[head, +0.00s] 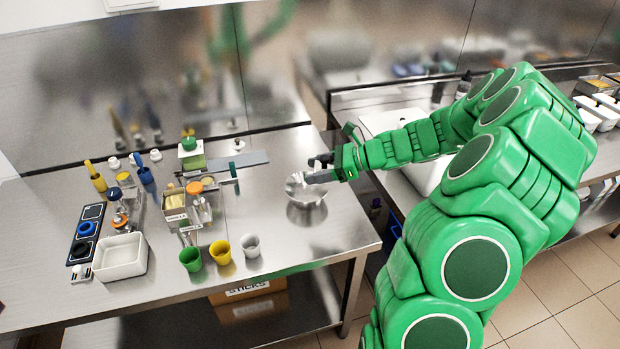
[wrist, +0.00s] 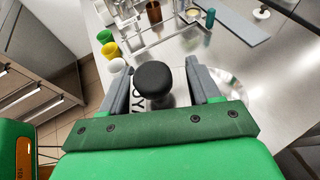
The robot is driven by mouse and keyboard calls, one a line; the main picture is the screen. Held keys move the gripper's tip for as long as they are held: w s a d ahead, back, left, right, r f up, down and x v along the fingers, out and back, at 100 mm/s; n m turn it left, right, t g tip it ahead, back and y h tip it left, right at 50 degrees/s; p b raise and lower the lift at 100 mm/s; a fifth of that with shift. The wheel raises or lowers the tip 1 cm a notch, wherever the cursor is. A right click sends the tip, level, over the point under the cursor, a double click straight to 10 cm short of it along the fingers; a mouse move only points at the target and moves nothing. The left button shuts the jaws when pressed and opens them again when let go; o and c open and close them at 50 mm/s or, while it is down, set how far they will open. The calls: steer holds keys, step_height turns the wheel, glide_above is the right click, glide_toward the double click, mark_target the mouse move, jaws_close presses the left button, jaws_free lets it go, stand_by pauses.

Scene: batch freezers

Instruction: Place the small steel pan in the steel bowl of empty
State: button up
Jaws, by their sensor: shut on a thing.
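My gripper (head: 318,169) is at the right end of the steel table in the head view, above the steel bowl (head: 307,214). It is shut on the small steel pan (head: 295,183), whose shiny body shows just left of the fingers, over the bowl's rim. In the wrist view a dark rounded end, seemingly the pan's handle (wrist: 152,78), stands between the fingers of my gripper (wrist: 180,84). A shiny round rim, seemingly the bowl (wrist: 232,88), shows partly behind the right finger. Whether pan and bowl touch I cannot tell. The bowl's inside is mostly hidden.
Green, yellow and white cups (head: 221,252) stand left of the bowl. A white tub (head: 120,257), bottles and a small rack crowd the table's left. A flat grey plate (head: 238,161) lies behind. The table's front right corner is clear.

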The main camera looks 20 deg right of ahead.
steer(key=shift+w+d+f, duration=0.2)
steer(key=shift+w+f, duration=1.45)
steer(key=shift+f, duration=0.2)
steer(key=shift+w+d+f, duration=0.15)
steer(key=shift+w+f, duration=1.45)
steer(key=shift+f, duration=0.3)
steer(key=shift+w+d+f, duration=0.2)
steer(key=shift+w+f, duration=1.45)
steer(key=shift+f, duration=0.2)
steer(key=shift+f, duration=0.6)
steer(key=o, duration=1.1)
